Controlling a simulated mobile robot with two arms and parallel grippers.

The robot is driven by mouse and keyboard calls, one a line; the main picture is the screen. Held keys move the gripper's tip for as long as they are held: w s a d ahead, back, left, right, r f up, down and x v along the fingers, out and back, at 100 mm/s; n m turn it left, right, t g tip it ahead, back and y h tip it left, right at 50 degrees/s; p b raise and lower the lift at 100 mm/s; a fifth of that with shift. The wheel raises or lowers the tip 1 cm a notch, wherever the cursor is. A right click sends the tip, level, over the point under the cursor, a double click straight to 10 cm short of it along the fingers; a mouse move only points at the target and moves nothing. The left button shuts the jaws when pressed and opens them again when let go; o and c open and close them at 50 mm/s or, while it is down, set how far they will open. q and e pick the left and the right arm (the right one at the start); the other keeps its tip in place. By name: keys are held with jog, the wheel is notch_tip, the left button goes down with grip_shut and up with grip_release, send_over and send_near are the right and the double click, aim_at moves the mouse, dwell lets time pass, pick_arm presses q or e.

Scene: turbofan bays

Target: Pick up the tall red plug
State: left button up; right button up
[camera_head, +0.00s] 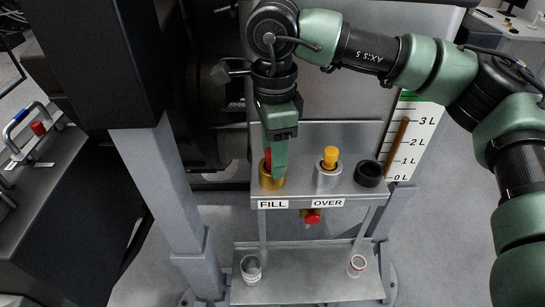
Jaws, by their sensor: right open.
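The tall red plug (267,157) stands in the brass fitting (266,181) above the FILL label. It is mostly hidden behind the green finger of my right gripper (278,168). That gripper points down over the FILL fitting, with its visible finger just in front and to the right of the plug. The jaws are open, and the far finger is hard to make out. I cannot tell whether a finger touches the plug. My left gripper is out of view.
A yellow plug (330,157) stands in the silver OVER fitting (327,178), right of FILL. A black cup (369,173) sits at the shelf's right end. A red valve knob (311,216) hangs below. The lower tray (306,290) holds two small round containers. A level gauge (412,138) stands right.

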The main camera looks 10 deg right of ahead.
jog(key=shift+s, duration=0.1)
grip_shut()
jog(key=shift+r, duration=0.1)
